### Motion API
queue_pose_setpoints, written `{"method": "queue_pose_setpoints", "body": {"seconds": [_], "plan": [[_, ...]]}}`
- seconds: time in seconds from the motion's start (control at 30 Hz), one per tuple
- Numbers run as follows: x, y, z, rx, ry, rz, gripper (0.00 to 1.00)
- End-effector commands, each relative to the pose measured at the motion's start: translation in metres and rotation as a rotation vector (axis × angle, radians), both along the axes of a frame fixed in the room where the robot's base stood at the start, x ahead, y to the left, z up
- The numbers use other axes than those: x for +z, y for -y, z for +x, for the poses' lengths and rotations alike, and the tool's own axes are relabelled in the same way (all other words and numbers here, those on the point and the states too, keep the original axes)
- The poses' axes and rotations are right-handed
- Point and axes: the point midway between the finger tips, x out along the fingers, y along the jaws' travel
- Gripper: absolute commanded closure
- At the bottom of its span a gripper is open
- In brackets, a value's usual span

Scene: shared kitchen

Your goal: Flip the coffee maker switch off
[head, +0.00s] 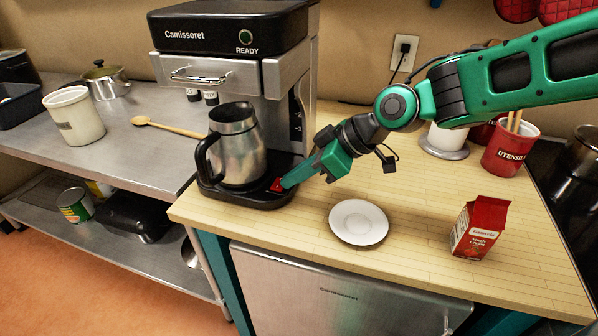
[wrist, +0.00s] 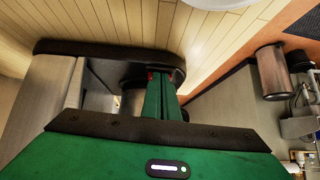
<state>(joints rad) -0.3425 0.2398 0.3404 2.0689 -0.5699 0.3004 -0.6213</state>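The black and silver coffee maker (head: 240,55) stands on the wooden counter, with "READY" and a green indicator on its front. A steel pitcher with a black handle (head: 238,150) stands on its base. The red switch (head: 277,185) is at the right front of the base; a little red shows in the wrist view (wrist: 151,75). My gripper (head: 285,185) reaches from the right with its green fingertips at the switch, touching it or very close. In the wrist view the fingers (wrist: 160,95) look together, with nothing seen between them. The switch is mostly hidden there.
A white saucer (head: 358,222) and a red and white carton (head: 480,228) are on the counter right of the coffee maker. A red utensil crock (head: 510,148) stands behind them. A wooden spoon (head: 165,127) and white canister (head: 73,115) are on the steel counter.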

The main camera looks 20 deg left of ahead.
Motion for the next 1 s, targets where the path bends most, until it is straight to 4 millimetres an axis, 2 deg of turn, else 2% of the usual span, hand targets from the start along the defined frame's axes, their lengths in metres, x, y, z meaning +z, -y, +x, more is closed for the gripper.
{"method": "queue_pose_setpoints", "body": {"seconds": [0.03, 0.27, 0.37, 0.53, 0.8, 1.0], "plan": [[-0.004, -0.004, -0.011, 0.021, -0.013, -0.002, 1.0], [0.0, -0.005, -0.012, 0.023, -0.012, 0.002, 1.0], [0.01, -0.005, -0.011, 0.023, -0.008, 0.004, 1.0], [0.041, -0.001, -0.004, 0.01, -0.002, 0.004, 1.0], [0.081, 0.043, 0.003, -0.002, 0.001, 0.004, 1.0], [0.101, 0.064, 0.005, -0.001, -0.001, 0.002, 1.0]]}}
